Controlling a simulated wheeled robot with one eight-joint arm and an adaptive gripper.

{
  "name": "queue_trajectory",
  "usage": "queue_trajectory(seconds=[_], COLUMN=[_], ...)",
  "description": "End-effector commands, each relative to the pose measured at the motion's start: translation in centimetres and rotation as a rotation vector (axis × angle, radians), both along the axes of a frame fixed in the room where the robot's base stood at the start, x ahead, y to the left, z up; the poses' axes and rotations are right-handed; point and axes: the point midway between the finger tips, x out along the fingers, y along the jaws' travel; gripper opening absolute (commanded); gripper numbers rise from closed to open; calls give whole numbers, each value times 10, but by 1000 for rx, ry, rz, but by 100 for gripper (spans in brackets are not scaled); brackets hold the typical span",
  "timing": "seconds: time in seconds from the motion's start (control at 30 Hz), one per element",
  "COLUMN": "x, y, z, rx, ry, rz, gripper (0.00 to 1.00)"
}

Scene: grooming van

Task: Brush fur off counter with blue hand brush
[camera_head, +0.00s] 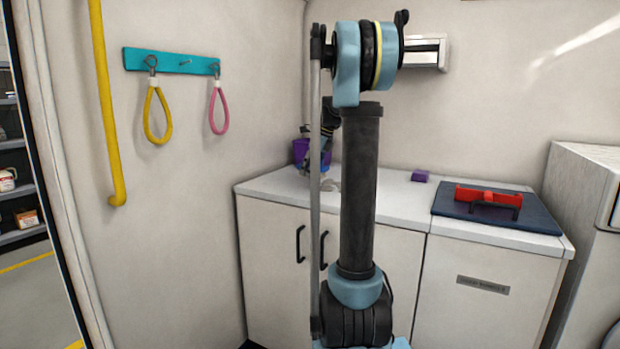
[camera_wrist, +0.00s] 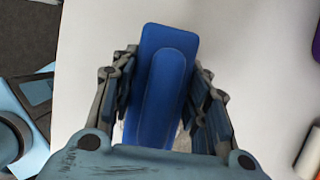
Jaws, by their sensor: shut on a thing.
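The blue hand brush (camera_wrist: 155,45) is between the fingers of my gripper (camera_wrist: 165,90) in the wrist view. The fingers are shut on it from both sides, and its long raised back points away from the palm. The white counter (camera_wrist: 240,50) lies beneath it. In the head view the counter (camera_head: 395,205) runs along the back wall. My gripper (camera_head: 318,150) shows there only in part, over the counter's left end, mostly behind my arm. A small grey patch (camera_head: 331,185), perhaps fur, lies on the counter beside my arm.
A purple container (camera_head: 300,152) stands at the counter's left end, close to my gripper. A purple block (camera_head: 420,176) sits near the wall. A red object (camera_head: 490,195) lies on a dark mat (camera_head: 540,219) at right. Two loops hang from a teal rack (camera_head: 170,60).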

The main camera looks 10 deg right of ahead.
Motion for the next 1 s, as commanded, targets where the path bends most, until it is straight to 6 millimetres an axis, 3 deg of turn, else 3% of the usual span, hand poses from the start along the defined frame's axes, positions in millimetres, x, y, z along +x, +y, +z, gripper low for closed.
queue_trajectory(seconds=[0.43, 1.0], x=[0, 0], y=[-5, -5], z=[36, 39], rx=[0, 0], ry=[0, 0], rz=[-5, -6], gripper=[16, 16])
